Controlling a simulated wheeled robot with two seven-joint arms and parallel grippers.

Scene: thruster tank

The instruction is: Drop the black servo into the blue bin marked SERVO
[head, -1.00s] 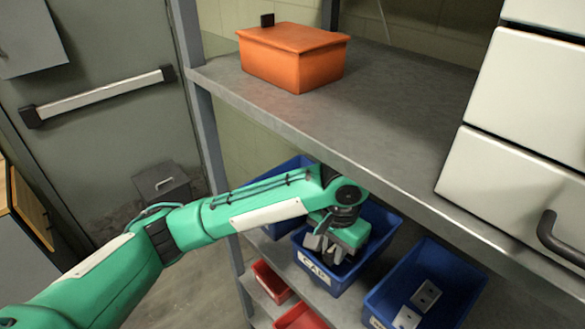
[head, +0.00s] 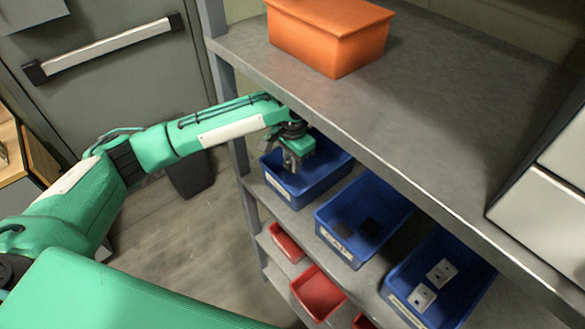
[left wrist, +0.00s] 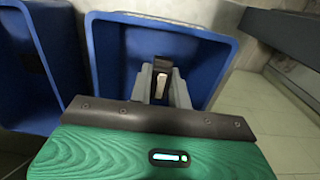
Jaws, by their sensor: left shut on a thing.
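My left gripper (head: 290,166) is at the leftmost blue bin (head: 322,184) on the shelf below the grey top board, over its opening. In the left wrist view the two grey fingers (left wrist: 162,88) are shut on the black servo (left wrist: 163,63), a small dark piece with a pale patch. The same blue bin (left wrist: 218,62) surrounds the fingers there, and its floor shows beyond them. The servo is hardly visible in the head view. The bin's front label is too small to read. My right gripper is not in view.
A middle blue bin (head: 322,221) holds dark pieces; a right blue bin (head: 396,286) holds white pieces. Red bins (head: 318,292) stand on a lower shelf. An orange box (head: 325,38) is on the top board (head: 420,120), whose edge runs just above the left gripper.

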